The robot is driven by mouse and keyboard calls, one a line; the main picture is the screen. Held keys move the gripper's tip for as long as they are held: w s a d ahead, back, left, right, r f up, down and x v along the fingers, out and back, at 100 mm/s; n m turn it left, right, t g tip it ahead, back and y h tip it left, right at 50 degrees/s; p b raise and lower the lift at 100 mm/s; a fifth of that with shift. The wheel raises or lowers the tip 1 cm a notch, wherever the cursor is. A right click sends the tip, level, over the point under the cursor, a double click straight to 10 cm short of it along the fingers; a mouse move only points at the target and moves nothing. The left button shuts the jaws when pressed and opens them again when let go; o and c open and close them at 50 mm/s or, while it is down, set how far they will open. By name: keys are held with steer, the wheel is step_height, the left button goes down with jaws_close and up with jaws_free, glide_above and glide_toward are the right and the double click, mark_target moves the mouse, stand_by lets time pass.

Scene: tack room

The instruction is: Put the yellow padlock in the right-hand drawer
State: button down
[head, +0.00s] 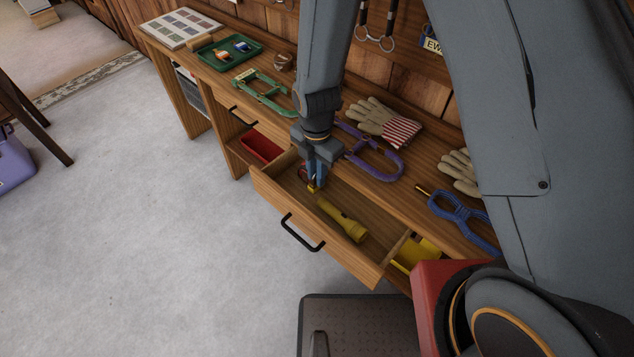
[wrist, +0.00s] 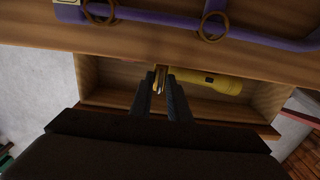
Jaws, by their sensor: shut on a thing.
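My gripper (head: 316,184) points down inside the open right-hand drawer (head: 270,185), near its left end. It is shut on the yellow padlock (head: 311,188), of which only a small yellow part shows between and below the fingers. In the wrist view the fingertips (wrist: 160,78) are close together, with a sliver of the padlock (wrist: 158,85) between them. The fingers hide most of it, and I cannot tell whether it touches the drawer floor. A yellow flashlight (head: 343,220) lies in the drawer, to the right of the padlock.
The bench above the drawer holds a purple bridle-like piece (head: 372,160), gloves (head: 385,122), a green frame (head: 262,92), a green tray (head: 228,52) and a blue item (head: 462,215). A red bin (head: 262,146) and a yellow bin (head: 415,252) flank the drawer. The floor in front is clear.

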steer(key=shift+f+p, duration=0.4)
steer(key=shift+f, duration=2)
steer(key=shift+f, duration=0.2)
steer(key=c, duration=1.7)
jaws_free()
steer(key=shift+o, duration=0.2)
steer(key=shift+r, duration=0.1)
